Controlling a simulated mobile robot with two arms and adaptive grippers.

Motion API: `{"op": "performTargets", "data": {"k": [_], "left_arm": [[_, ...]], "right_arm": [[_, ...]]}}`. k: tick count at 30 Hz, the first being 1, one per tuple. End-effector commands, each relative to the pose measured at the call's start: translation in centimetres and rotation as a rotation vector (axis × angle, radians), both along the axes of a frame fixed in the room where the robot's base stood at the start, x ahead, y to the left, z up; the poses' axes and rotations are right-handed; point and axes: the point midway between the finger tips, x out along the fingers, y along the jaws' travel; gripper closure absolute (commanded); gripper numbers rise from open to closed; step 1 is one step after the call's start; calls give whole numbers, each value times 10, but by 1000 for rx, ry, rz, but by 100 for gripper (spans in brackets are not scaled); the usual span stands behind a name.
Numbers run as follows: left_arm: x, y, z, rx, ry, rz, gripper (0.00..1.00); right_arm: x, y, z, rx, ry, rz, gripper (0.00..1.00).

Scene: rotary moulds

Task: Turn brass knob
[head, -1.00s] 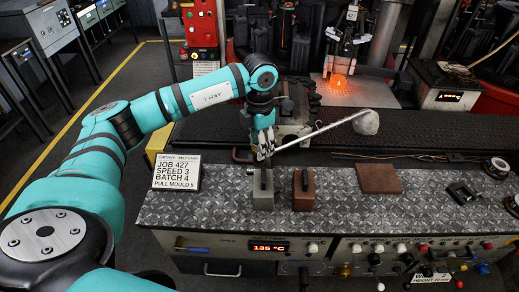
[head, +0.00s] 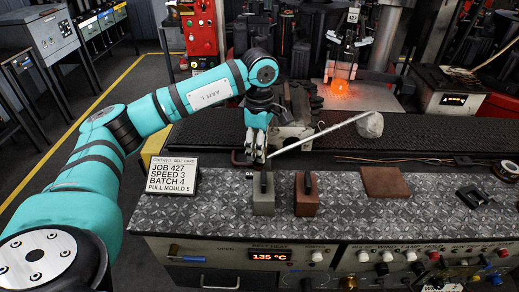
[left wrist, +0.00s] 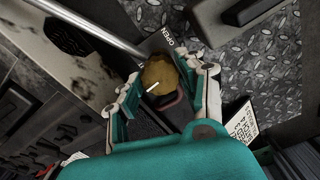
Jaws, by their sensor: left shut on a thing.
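The brass knob (left wrist: 158,70) is round, with a white pointer line, and sits between the fingers of my left gripper (left wrist: 168,88) in the left wrist view. The fingers are shut on it from both sides. A plate marked OPEN (left wrist: 172,42) is just beyond the knob. In the head view my left gripper (head: 255,153) points down behind the patterned metal bench; the knob is hidden there by the fingers. My right gripper is not in view.
A pale rod (head: 320,135) with a whitish lump (head: 369,125) passes close to the gripper. A grey handled block (head: 263,194) and a brown handled block (head: 306,196) stand on the bench (head: 220,212). A job sign (head: 172,175) stands left. An orange glow (head: 340,88) is behind.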

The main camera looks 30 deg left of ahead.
Motion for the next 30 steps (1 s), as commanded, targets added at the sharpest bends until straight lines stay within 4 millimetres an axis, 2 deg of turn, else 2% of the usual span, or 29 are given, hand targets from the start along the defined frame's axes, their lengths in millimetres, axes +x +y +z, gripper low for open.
{"op": "performTargets", "data": {"k": [12,26,27,30], "left_arm": [[1,0,2,-2,-6,-148,93],[1,0,2,-1,-6,-160,93],[1,0,2,-1,-6,-160,58],[1,0,2,-1,-5,-160,45]], "right_arm": [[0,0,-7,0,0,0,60],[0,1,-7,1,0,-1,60],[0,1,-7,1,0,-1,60],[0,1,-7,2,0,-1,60]]}}
